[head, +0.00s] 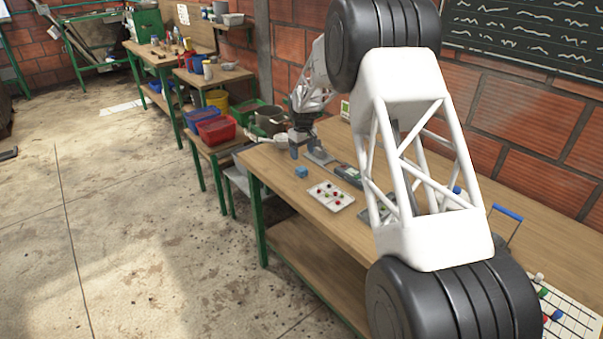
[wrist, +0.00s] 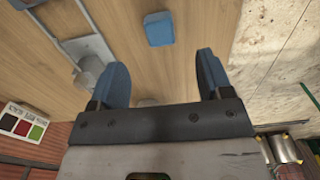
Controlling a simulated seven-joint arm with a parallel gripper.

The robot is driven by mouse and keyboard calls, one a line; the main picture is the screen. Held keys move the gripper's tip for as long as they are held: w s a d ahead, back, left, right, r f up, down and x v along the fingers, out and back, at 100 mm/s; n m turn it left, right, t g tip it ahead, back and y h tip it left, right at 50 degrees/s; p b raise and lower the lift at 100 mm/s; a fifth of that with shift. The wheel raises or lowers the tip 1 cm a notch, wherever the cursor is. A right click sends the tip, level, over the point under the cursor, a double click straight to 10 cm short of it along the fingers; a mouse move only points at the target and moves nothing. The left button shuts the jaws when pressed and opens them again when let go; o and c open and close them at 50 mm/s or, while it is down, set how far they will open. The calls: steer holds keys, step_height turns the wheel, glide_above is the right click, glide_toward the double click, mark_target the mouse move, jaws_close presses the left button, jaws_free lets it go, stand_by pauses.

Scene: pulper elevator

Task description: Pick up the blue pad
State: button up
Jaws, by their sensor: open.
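The blue pad (head: 301,172) is a small blue block lying on the wooden table (head: 270,182), near its front left edge. In the wrist view the blue pad (wrist: 158,29) lies flat on the wood, beyond the fingertips and roughly between their lines. My gripper (wrist: 158,70) is open and empty, with its two blue fingers apart. In the head view my gripper (head: 300,148) hangs over the table just behind the pad, not touching it.
The table edge is near the pad.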

mark_target(302, 168)
steer(key=shift+w+a+f, duration=0.45)
steer(key=shift+a+f, duration=0.05)
steer(key=shift+f, duration=0.25)
steer(key=shift+f, duration=0.1)
steer(key=shift+f, duration=1.2)
steer(key=shift+f, duration=0.1)
steer(key=shift+d+f, duration=0.15)
steer(key=shift+f, duration=1.1)
steer(key=shift+d+f, duration=0.1)
steer(key=shift+f, duration=1.15)
steer(key=shift+c, duration=0.3)
steer(key=c, duration=0.9)
